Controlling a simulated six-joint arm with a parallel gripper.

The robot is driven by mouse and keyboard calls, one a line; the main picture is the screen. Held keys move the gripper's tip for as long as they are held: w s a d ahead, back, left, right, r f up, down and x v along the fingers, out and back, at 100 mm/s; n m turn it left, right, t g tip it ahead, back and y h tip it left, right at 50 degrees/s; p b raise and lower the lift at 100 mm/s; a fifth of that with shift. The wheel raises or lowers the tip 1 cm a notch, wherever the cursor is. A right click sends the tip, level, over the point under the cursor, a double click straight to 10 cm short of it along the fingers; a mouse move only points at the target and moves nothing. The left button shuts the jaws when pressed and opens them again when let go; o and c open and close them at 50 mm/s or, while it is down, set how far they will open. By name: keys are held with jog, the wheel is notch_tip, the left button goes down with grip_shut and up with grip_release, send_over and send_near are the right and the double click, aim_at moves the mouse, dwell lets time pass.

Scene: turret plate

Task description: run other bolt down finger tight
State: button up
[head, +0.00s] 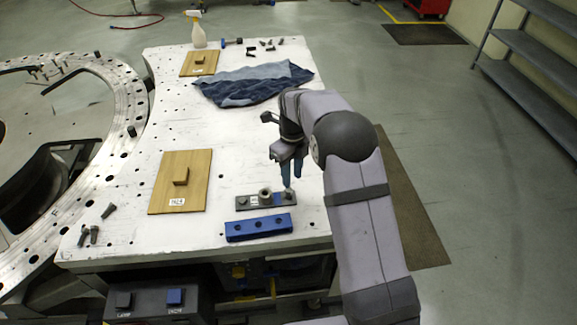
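A small dark grey plate (254,204) lies on the white table near its front right edge. A pale round boss or nut (265,196) stands up from its middle. A small bolt head (242,201) seems to show at the plate's left end. My gripper (288,186) points down over the plate's right end, with its blue fingers close to the surface. A small light piece, perhaps a bolt, shows at the fingertips, but I cannot tell whether the fingers grip it. The right bolt's hole and threads are hidden or too small to see.
A blue block with holes (259,228) lies just in front of the plate. Loose bolts (90,235) lie at front left. A wooden board (167,200), a blue cloth (252,84), a second board (187,69) and a spray bottle (197,31) are on the white table (225,150).

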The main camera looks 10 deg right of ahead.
jog(key=m, duration=0.1)
jog(key=w+m, duration=0.2)
jog(key=shift+a+f, duration=0.35)
jog(key=shift+a, duration=0.05)
jog(key=shift+f, duration=0.1)
